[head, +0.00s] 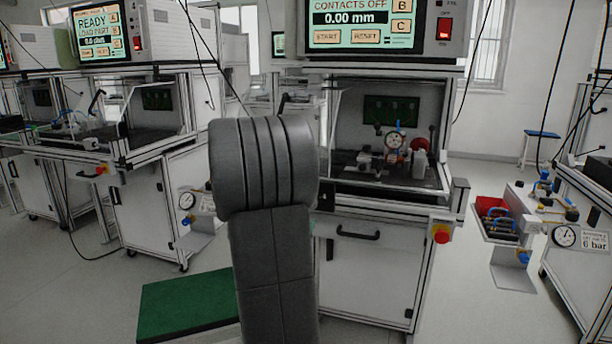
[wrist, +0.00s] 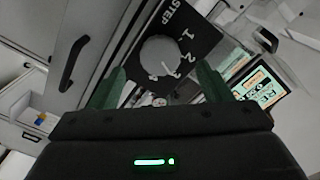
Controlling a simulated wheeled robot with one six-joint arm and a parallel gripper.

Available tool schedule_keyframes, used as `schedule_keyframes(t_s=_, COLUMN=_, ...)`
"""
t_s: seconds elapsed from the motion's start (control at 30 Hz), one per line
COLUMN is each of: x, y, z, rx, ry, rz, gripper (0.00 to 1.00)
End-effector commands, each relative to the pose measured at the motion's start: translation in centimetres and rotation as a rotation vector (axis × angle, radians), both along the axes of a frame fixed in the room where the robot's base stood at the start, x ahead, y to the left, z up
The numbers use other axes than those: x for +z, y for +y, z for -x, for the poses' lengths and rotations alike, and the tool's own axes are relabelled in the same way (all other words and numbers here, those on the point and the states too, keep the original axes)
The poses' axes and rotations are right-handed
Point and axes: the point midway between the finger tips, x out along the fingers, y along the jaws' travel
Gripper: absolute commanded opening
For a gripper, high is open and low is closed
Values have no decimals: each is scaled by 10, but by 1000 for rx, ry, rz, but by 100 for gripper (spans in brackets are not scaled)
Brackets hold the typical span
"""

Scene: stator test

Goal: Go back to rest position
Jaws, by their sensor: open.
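My gripper (wrist: 162,72) shows in the wrist view with its two green fingers wide apart and nothing between them. Beyond the fingers is a dark panel with a round grey knob (wrist: 160,57), the numbers 1 to 4 and the word STEP. I cannot tell how far the fingertips are from the knob, and no contact is visible. In the head view my dark grey arm stands upright in the middle, and my gripper cannot be made out there.
The central test station (head: 365,255) has a screen (head: 360,22) reading CONTACTS OFF 0.00 mm, a gauge fixture (head: 396,145) and a red stop button (head: 441,233). Another station (head: 135,200) stands left. A green mat (head: 185,303) lies on the floor; a red bin (head: 493,208) is right.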

Motion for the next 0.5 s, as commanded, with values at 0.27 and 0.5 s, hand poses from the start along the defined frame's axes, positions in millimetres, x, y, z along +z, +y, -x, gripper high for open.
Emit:
schedule_keyframes(t_s=0.27, x=3, y=-16, z=-49, rx=1, ry=6, rz=18, gripper=72)
schedule_keyframes(t_s=0.5, x=5, y=-16, z=-47, rx=0, ry=74, rz=220, gripper=72)
